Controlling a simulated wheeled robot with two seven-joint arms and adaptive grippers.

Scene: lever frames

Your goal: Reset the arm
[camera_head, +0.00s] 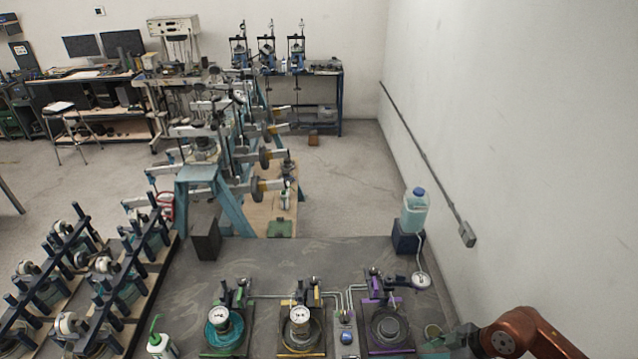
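My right arm comes in from the lower right corner, with copper-coloured links. My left arm and gripper are not in view. A green lever frame (226,326) and a yellow lever frame (300,325) stand in a row left of the purple one. Each of these two carries a round dial gauge.
A water bottle (415,212) stands on a dark block at the table's back right. A small control box (346,328) sits between the yellow and purple frames. The grey table (290,262) is bare behind them.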

